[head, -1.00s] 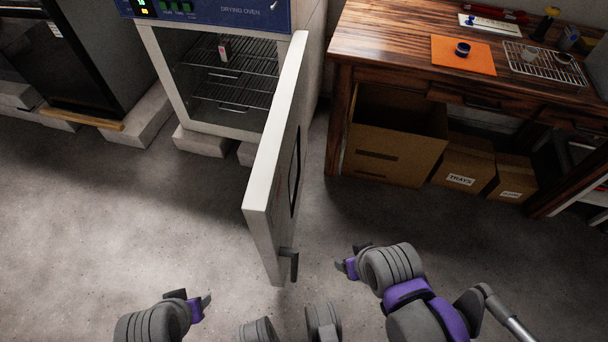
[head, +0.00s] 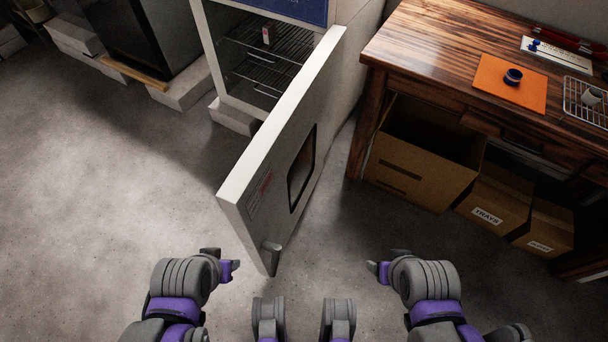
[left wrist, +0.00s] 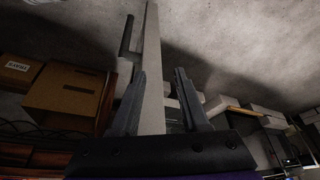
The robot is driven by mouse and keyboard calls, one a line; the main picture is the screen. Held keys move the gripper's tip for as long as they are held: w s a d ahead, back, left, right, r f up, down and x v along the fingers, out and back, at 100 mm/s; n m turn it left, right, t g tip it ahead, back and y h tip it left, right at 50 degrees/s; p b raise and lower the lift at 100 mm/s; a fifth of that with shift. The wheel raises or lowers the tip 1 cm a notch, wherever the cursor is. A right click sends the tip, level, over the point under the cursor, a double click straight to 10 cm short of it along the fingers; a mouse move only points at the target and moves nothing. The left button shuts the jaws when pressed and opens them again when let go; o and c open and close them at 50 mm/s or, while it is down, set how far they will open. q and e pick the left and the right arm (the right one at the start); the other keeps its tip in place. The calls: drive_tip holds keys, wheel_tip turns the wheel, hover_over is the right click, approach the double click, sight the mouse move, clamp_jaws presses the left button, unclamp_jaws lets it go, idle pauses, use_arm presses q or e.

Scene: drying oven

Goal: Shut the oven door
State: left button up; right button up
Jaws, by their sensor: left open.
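The drying oven (head: 282,8) stands at the top centre of the head view, with wire shelves inside. Its door (head: 262,165) is swung wide open toward me, showing its outer face with a dark window and a handle (head: 270,258) near the free edge. My left gripper (head: 222,262) is just left of the door's free edge, apart from it as far as I can see. In the left wrist view the door (left wrist: 152,70) appears edge-on beyond the open, empty fingers (left wrist: 158,100). My right gripper (head: 385,262) is right of the door, clear of it; its jaw opening is unclear.
A wooden bench (head: 440,60) stands to the right, with an orange mat (head: 510,85) on top and cardboard boxes (head: 420,155) beneath. A dark cabinet (head: 145,40) stands at the upper left. The floor left of the door is clear.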

use_arm(q)
drive_tip(key=shift+d+r+m, duration=0.15)
drive_tip(key=shift+m, duration=0.15)
drive_tip(key=shift+c, duration=1.1)
drive_tip(key=d+r+m+p, duration=0.1)
drive_tip(key=m, duration=0.1)
drive_tip(key=w+d+r+m+g+p, duration=0.1)
drive_tip(key=m, duration=0.1)
drive_tip(key=shift+y, duration=0.4)
clamp_jaws()
drive_tip(key=w+d+r+m+y+p, duration=0.2)
drive_tip(key=d+r+m+y+p, duration=0.15)
drive_tip(key=d+r+m, duration=0.4)
drive_tip(key=w+d+r+m+y+p, duration=0.2)
drive_tip(key=d+r+m+y+p, duration=0.15)
drive_tip(key=d+m, duration=0.6)
drive_tip(key=m+b, duration=0.1)
drive_tip(key=b, duration=0.2)
approach(250, 213)
drive_tip(key=x, duration=0.5)
drive_tip(key=shift+s+d+f, duration=0.2)
drive_tip(key=shift+d+f, duration=0.05)
drive_tip(key=shift+f, duration=0.25)
drive_tip(key=shift+w+a, duration=0.2)
drive_tip(key=shift+a, duration=0.25)
drive_tip(key=shift+a, duration=0.1)
